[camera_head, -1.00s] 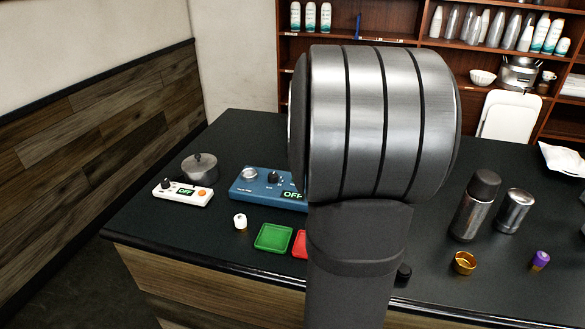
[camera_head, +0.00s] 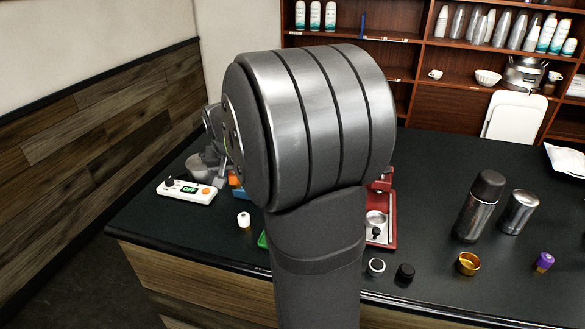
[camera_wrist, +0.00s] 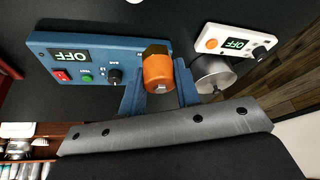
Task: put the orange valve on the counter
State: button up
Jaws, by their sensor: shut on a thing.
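The orange valve (camera_wrist: 158,72), with a brass-coloured end, sits between the two blue fingers of my gripper (camera_wrist: 160,88) in the wrist view. The gripper is shut on it. The valve is at the end of the blue control box (camera_wrist: 85,62), overlapping it in the picture; I cannot tell whether they touch. In the head view my arm hides most of the box, and a small patch of orange (camera_head: 234,180) shows at the arm's left edge. The dark counter (camera_head: 140,215) lies below.
A white control panel (camera_head: 187,191) and a metal pot (camera_wrist: 213,74) are close to the gripper. A white-capped item (camera_head: 243,219), a red machine (camera_head: 387,215), a black cap (camera_head: 405,272), a gold cup (camera_head: 468,263) and a tall flask (camera_head: 478,207) stand on the counter. The counter's front left is clear.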

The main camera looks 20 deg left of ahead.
jog(key=shift+f, duration=0.35)
jog(key=shift+a+f, duration=0.2)
jog(key=shift+a, duration=0.1)
jog(key=s+a+f, duration=0.1)
jog(key=a+f, duration=0.1)
jog(key=a, duration=0.1)
jog(key=s+a+f, duration=0.1)
jog(key=a+f, duration=0.1)
jog(key=a, duration=0.2)
jog(key=s+a+f, duration=0.1)
jog(key=a+f, duration=0.1)
jog(key=a, duration=0.1)
jog(key=shift+a+f, duration=0.3)
jog(key=shift+f, duration=1.95)
jog(key=shift+f, duration=0.15)
jog(key=o, duration=1.1)
jog(key=shift+c, duration=0.2)
